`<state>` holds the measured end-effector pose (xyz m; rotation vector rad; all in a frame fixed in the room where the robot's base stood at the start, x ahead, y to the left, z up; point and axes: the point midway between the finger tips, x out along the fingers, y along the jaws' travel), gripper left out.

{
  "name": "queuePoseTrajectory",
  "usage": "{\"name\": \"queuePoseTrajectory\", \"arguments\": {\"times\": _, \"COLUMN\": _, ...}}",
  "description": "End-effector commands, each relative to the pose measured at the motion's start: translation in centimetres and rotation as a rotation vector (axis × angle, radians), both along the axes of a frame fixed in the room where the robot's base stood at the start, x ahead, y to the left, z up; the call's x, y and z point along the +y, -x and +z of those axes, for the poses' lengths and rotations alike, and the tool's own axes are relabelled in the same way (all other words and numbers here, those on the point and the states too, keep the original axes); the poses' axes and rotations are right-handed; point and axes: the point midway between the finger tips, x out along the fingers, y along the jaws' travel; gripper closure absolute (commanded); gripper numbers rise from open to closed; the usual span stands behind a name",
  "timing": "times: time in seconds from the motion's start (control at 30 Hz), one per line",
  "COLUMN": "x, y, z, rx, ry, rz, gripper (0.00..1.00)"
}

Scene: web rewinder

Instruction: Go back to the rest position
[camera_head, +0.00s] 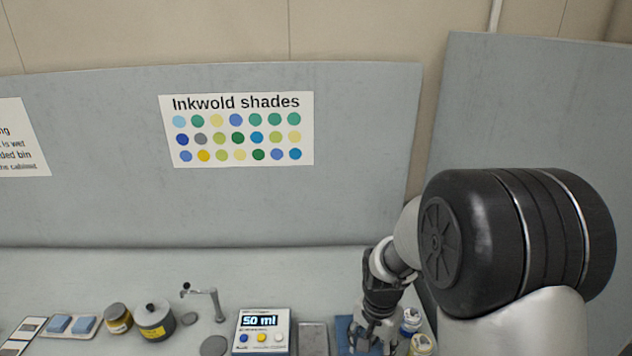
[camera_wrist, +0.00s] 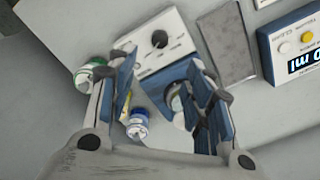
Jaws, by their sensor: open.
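My gripper (camera_head: 373,338) hangs fingers-down at the lower right of the head view, over a blue device on the worktop. In the wrist view my gripper (camera_wrist: 163,108) has its two blue-padded fingers spread apart. Nothing is clasped between them. Below, between the fingers, is a blue device (camera_wrist: 155,82) with a white panel, a black knob and a round light-coloured part partly hidden by the right finger. The rest position itself is not marked in either view.
Small jars, one with a blue lid (camera_wrist: 137,130) and one with a green lid (camera_wrist: 90,72), stand close beside the gripper. A "50 ml" display unit (camera_head: 262,331), a grey plate (camera_head: 313,338), a small tap (camera_head: 205,300) and dark pots (camera_head: 154,320) stand left. A grey panel (camera_head: 380,150) rises behind.

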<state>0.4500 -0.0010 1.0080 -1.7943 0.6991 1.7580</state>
Motion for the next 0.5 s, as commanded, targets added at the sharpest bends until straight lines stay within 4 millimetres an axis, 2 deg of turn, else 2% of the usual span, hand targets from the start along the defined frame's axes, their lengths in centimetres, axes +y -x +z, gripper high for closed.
{"name": "queuePoseTrajectory", "arguments": {"times": 0.03, "x": 0.0, "y": 0.3, "z": 2.0, "rx": -0.024, "ry": 0.001, "rz": 0.028, "gripper": 0.53}}
{"name": "queuePoseTrajectory", "arguments": {"times": 0.2, "x": 0.0, "y": 3.4, "z": 9.3, "rx": -0.106, "ry": 0.014, "rz": 0.181, "gripper": 0.53}}
{"name": "queuePoseTrajectory", "arguments": {"times": 0.3, "x": 0.0, "y": 5.9, "z": 12.9, "rx": -0.153, "ry": 0.028, "rz": 0.276, "gripper": 0.53}}
{"name": "queuePoseTrajectory", "arguments": {"times": 0.5, "x": 0.0, "y": 11.9, "z": 18.3, "rx": -0.246, "ry": 0.070, "rz": 0.467, "gripper": 0.53}}
